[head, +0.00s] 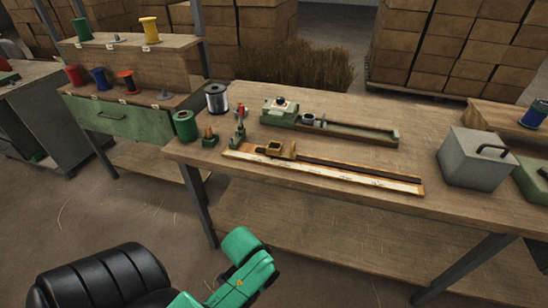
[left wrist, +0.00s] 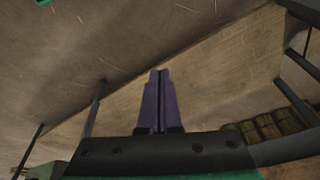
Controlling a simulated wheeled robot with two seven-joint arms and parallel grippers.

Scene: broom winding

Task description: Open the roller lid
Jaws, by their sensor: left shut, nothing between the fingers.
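Wooden boards and the floor lie beyond the fingers, and the lid is not in that view. In the head view a green arm link of mine (head: 245,265) is low in front of the bench, well left of the lid; no fingertips show there. My right gripper is in neither view.
The workbench (head: 400,175) carries a long wooden rail fixture (head: 330,172), a green fixture (head: 280,112) and spools of green (head: 185,126) and grey wire (head: 216,98). A green part (head: 532,180) stands right of the lid. The bench has a lower shelf (head: 320,235).

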